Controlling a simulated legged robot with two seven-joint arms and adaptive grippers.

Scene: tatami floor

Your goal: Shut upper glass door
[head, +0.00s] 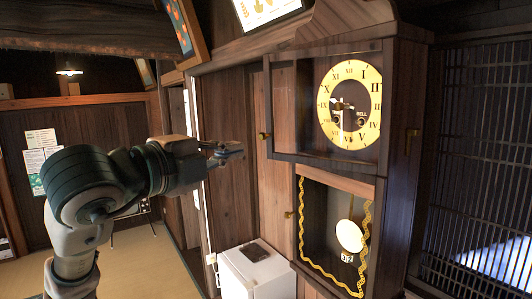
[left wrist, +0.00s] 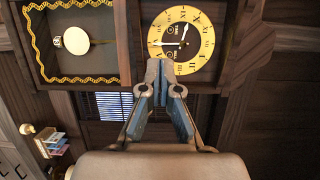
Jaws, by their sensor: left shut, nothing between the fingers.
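A dark wooden wall clock holds a gold dial (head: 349,104) behind its upper glass door (head: 283,100). The door seems ajar: its left edge stands out past the case and the lower door. A small brass knob (head: 263,135) is on that left edge. My left gripper (head: 238,149) is shut and empty, just left of the door's edge, at about knob height in the picture; it looks apart from the door. In the left wrist view, turned sideways, the closed fingertips (left wrist: 160,66) show in front of the clock, near the dial (left wrist: 181,40). My right gripper is out of view.
The lower glass door (head: 318,230) with gold trim and a pendulum (head: 349,236) looks closed. A white box-like appliance (head: 257,272) with a dark item on top stands below left of the clock. A slatted lattice (head: 480,150) is at right. Open tatami floor (head: 150,255) lies left.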

